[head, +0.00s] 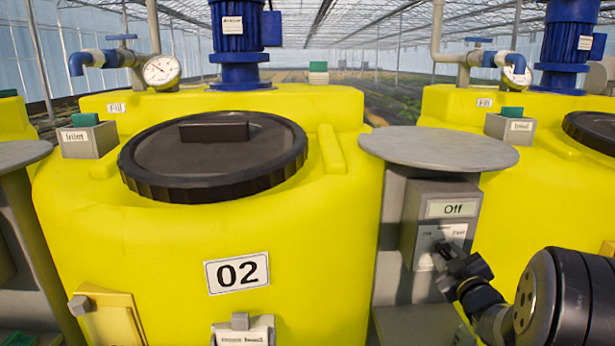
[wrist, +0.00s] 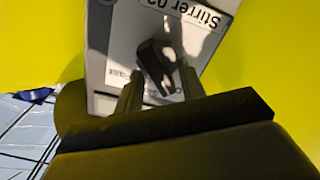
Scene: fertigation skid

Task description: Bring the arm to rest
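A grey switch box (head: 412,215) sits on a post between two yellow tanks, and its display (head: 459,209) reads "Off". In the wrist view the box shows upside down, with a label (wrist: 190,14) reading "Stirrer 02". A black knob (wrist: 155,62) sticks out of its face. My gripper (head: 446,252) is at the lower part of the box in the head view, covering the knob there. In the wrist view the two fingers of my gripper (wrist: 157,92) are apart, one on each side of the knob, with gaps showing; nothing is held.
A round grey plate (head: 438,148) tops the post just above the box. The yellow tank marked 02 (head: 120,240) with a black lid (head: 213,165) stands to the left, another yellow tank (head: 540,190) to the right. A tan box (head: 112,320) is on the front tank.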

